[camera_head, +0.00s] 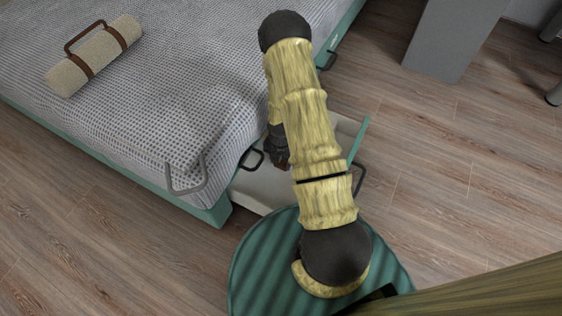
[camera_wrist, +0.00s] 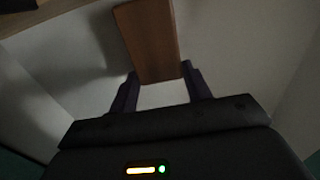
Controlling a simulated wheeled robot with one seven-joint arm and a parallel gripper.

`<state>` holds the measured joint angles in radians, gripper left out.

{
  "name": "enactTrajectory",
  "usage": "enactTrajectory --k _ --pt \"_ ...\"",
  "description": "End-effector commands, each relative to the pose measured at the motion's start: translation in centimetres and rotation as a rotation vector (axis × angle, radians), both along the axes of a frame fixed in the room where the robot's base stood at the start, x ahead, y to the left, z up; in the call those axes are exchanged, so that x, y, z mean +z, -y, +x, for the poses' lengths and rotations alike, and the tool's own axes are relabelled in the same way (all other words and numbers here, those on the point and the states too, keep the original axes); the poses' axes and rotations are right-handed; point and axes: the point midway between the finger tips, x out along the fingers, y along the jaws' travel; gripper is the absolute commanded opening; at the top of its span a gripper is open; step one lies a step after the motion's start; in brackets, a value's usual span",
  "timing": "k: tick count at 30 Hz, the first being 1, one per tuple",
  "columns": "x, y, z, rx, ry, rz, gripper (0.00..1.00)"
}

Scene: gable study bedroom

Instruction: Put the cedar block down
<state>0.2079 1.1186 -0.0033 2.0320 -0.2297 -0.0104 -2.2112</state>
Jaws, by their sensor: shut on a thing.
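The cedar block (camera_wrist: 148,38) is a plain reddish-brown slab in the wrist view. It stands between the two dark purple fingers of my gripper (camera_wrist: 160,78), which is shut on its near end. Pale surfaces surround it, and I cannot tell whether the block touches the one below. In the head view my gripper (camera_head: 278,153) is dark and partly hidden by my arm. It is over the pale open drawer (camera_head: 268,190) at the bed's side. The block is mostly hidden there.
The bed (camera_head: 150,120) with a grey checked cover fills the left and carries a rolled beige blanket (camera_head: 95,56) with brown straps. Black wire handles stand near the drawer. A grey panel (camera_head: 445,40) stands at upper right. The wooden floor (camera_head: 450,170) is clear at right.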

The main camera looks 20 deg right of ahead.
Motion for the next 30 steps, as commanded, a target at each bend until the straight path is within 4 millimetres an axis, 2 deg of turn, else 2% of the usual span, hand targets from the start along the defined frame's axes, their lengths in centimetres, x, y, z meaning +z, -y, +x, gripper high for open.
enactTrajectory --k 5,6,8,9,20,26,30 --pt "-0.3 0.0 0.0 0.0 -0.001 -0.001 0.25" --pt "-0.2 0.0 0.0 -0.001 0.0 0.0 0.56" --pt "-0.2 0.0 0.0 -0.001 0.0 0.0 0.68" --pt "-0.2 0.0 0.0 0.0 0.0 0.0 0.7" --pt "0.4 0.0 0.0 0.0 0.0 0.0 0.7" --pt "2.6 0.0 0.0 0.0 0.001 0.0 0.7" --pt "4.7 0.0 0.0 0.0 0.001 0.001 0.7"
